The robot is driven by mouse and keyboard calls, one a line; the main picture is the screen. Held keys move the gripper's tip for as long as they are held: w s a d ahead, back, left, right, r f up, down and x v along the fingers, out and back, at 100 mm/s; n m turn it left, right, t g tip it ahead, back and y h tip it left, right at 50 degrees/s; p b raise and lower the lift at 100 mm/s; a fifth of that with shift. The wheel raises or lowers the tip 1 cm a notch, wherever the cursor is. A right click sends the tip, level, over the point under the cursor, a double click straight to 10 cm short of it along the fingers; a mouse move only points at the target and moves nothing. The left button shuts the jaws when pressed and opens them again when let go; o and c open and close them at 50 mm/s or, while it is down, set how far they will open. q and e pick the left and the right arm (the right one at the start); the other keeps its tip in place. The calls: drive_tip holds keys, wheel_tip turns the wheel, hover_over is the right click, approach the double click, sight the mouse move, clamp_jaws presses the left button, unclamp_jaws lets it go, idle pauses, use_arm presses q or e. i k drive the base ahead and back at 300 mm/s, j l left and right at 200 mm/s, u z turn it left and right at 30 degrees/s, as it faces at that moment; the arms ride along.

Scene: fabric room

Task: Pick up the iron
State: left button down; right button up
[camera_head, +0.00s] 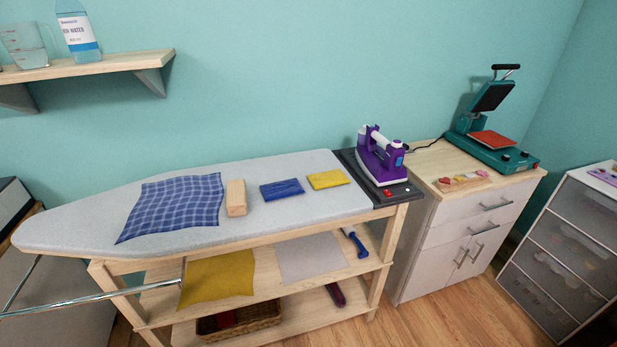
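A purple and white iron (380,157) stands on a dark iron rest (391,195) at the right end of the ironing board (100,219). The rest has a red and a green light on its front. A dark cord runs from the iron to the right. Neither of my grippers shows in the head view.
A blue plaid cloth (174,207), a wooden block (236,198) and folded blue (282,189) and yellow (328,179) cloths lie on the board. A teal heat press (497,151) stands on the cabinet to the right. Shelves below hold cloths and a basket (240,323).

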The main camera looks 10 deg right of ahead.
sight(378, 165)
drive_tip(key=i+j+z, duration=0.15)
drive_tip(key=z, duration=0.2)
drive_tip(key=i+j+z, duration=0.1)
drive_tip(key=z, duration=0.25)
drive_tip(key=i+j+z, duration=0.1)
drive_tip(key=j+z, duration=0.25)
drive_tip(key=l, duration=0.1)
